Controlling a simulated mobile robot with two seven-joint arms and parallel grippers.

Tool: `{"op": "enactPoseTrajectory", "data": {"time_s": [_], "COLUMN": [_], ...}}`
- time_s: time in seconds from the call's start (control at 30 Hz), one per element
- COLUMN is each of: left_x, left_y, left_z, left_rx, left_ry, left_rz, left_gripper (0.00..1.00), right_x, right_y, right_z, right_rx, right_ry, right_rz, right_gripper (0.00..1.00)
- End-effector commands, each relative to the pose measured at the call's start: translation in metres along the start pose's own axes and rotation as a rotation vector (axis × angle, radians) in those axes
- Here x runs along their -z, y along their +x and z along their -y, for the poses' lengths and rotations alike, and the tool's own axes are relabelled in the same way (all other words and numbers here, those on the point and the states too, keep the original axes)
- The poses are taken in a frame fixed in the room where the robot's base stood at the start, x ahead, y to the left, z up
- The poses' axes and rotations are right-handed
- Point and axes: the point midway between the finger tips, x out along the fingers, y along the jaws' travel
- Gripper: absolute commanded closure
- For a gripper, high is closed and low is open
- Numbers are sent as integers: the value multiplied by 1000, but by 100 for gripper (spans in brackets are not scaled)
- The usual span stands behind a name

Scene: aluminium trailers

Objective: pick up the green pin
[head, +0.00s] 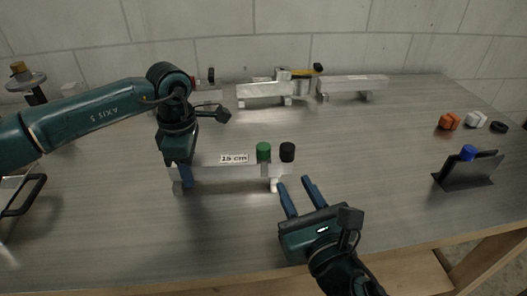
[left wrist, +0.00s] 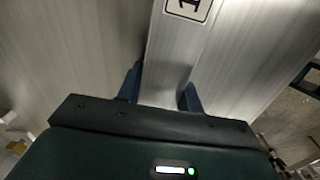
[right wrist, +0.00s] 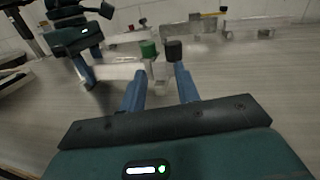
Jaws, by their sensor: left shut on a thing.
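The green pin (head: 263,151) stands upright at the right part of an aluminium bar (head: 215,172) labelled 15 cm. A black pin (head: 288,152) stands just to its right at the bar's end. My left gripper (head: 184,178) is shut on the bar near its left end; the left wrist view shows the bar (left wrist: 185,60) between its fingers. My right gripper (head: 298,186) is open and empty, in front of the bar's right end and apart from both pins. In the right wrist view the green pin (right wrist: 149,50) shows beyond the left fingertip.
More aluminium bars (head: 262,90) stand at the back of the table. At the right are a dark stand (head: 467,170) with a blue knob (head: 468,152), and orange (head: 449,121), white (head: 476,119) and black (head: 499,127) pieces. The table between is clear.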

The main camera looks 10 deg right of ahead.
Motion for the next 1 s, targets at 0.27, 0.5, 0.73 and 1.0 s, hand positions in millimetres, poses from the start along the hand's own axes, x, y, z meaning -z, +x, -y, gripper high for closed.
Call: {"op": "enactPoseTrajectory", "data": {"time_s": [0.27,0.5,0.73,1.0], "left_x": [0,0,0,0], "left_y": [-1,-1,-1,-1], "left_z": [0,0,0,0], "left_rx": [-1,-1,-1,-1], "left_ry": [1,1,1,1], "left_rz": [1,1,1,1], "left_gripper": [93,93,93,93], "right_x": [-6,-4,-3,-1], "right_y": [-2,38,55,94], "right_z": [-18,-19,-20,-22], "right_rx": [-22,-22,-22,-22], "right_ry": [84,81,82,81], "right_rz": [-21,-21,-24,-24], "right_gripper": [68,68,68,68]}}
